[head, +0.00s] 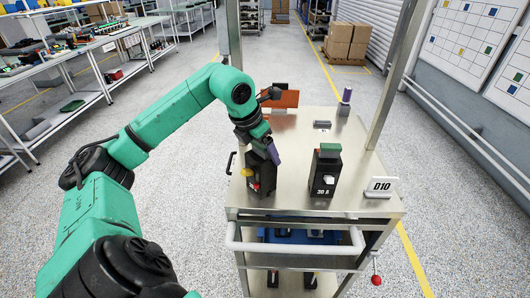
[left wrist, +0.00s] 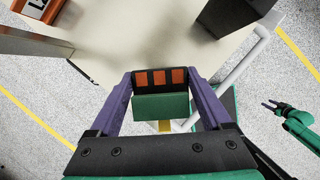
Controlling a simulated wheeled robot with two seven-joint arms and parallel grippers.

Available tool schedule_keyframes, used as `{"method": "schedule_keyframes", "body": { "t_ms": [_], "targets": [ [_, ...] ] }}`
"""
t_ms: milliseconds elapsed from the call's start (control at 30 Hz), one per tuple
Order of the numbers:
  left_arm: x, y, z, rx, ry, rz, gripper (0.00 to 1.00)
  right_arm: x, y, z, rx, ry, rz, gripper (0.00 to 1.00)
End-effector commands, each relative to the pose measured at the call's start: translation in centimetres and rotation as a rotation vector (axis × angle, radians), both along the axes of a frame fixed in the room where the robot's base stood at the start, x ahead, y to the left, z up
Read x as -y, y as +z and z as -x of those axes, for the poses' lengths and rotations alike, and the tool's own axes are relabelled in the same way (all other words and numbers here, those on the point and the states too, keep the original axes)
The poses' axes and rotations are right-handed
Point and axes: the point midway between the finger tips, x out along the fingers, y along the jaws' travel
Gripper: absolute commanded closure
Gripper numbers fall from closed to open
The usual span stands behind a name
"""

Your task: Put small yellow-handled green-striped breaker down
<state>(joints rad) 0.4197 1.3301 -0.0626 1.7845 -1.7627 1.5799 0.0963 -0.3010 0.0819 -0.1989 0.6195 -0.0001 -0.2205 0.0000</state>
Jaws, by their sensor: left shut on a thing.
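My left gripper (head: 268,155) has purple fingers and is shut on the small breaker (head: 256,182), a dark block with a yellow handle and a red spot. In the left wrist view the breaker (left wrist: 162,106) sits between both fingers, showing a green stripe and orange squares; a bit of yellow shows below. In the head view it is at the left part of the steel cart top (head: 300,150), roughly upright. I cannot tell whether its base touches the top. My right gripper (left wrist: 271,104) shows small at the right of the left wrist view, away from the cart; its opening is unclear.
A larger dark breaker (head: 325,173) marked 30 A, with green top and white handle, stands to the right. A white 010 sign (head: 381,186) is at the right edge. The middle is clear.

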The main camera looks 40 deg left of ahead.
Motion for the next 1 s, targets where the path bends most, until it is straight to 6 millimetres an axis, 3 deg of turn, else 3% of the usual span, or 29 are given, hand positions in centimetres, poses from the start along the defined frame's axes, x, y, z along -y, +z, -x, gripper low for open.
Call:
{"method": "schedule_keyframes", "body": {
  "t_ms": [200,233,267,567,700,900,1000],
  "targets": [
    [0.0,-0.1,0.0,0.003,0.0,0.0,1.0,-0.3,-0.2,-0.1,0.001,-0.001,-0.004,0.5],
    [0.0,-0.1,0.0,0.0,0.0,0.0,0.07,-0.3,-0.1,-0.1,0.002,-0.001,-0.005,0.5],
    [0.0,0.0,0.0,0.0,0.0,0.0,0.0,-0.3,-0.1,-0.1,0.002,-0.001,-0.005,0.5],
    [-0.1,0.5,0.1,0.001,0.0,-0.001,0.0,-0.4,0.0,-0.1,0.003,-0.001,-0.005,0.5],
    [-0.2,2.9,1.1,0.005,0.001,-0.002,0.0,-0.4,-0.5,-0.2,0.003,0.0,-0.005,0.5],
    [-0.5,8.5,3.2,0.005,0.001,-0.002,0.0,-0.3,0.5,-0.2,0.003,0.0,-0.005,0.5],
    [-0.6,10.4,4.0,0.003,0.001,-0.001,0.0,-0.3,1.1,-0.2,0.003,0.0,-0.005,0.5]
  ]
}}
